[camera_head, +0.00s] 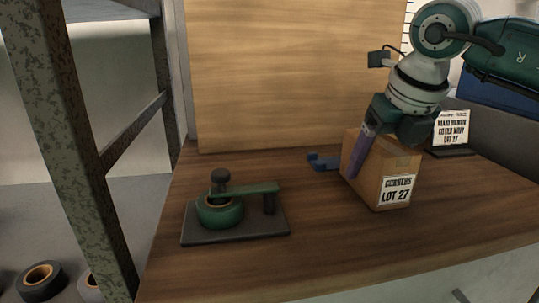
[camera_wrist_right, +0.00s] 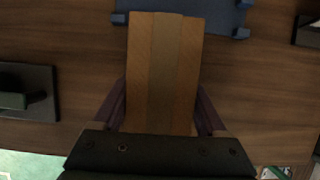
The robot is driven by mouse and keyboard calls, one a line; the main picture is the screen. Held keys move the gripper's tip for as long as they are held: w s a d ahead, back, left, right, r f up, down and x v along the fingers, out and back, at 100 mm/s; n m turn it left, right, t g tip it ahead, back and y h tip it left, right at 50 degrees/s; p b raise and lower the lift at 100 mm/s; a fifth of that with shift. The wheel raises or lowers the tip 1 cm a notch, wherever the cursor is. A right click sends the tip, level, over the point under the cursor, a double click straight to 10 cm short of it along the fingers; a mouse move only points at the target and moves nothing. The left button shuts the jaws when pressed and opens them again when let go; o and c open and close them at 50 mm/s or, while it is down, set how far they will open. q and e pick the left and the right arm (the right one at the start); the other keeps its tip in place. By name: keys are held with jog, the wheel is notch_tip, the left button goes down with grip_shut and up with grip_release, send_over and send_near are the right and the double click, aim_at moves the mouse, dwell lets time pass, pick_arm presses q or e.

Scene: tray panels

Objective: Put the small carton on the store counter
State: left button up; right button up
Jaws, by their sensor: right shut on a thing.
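The small carton (camera_head: 374,178) is a brown box with a white label reading "CORNERS LOT 27". It stands upright at the right part of the wooden counter (camera_head: 330,238), and its base appears to be on or very close to the wood. My right gripper (camera_head: 366,150) reaches down over the carton, with a purple finger along its side. In the right wrist view the carton (camera_wrist_right: 162,75) lies between the two fingers (camera_wrist_right: 161,112), which are shut on it. I do not see my left gripper.
A blue bracket-like piece (camera_head: 323,161) sits behind the carton. A sign (camera_head: 452,130) stands at the back right. A metal post (camera_head: 75,140) rises at left, with tape rolls (camera_head: 40,278) below.

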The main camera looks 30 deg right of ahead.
jog(key=o, duration=1.2)
jog(key=shift+f, duration=0.1)
jog(key=o, duration=0.4)
jog(key=shift+c, duration=0.2)
jog(key=shift+r, duration=0.25)
jog(key=p+v, duration=0.1)
jog(key=v, duration=1.1)
jog(key=shift+w, duration=0.1)
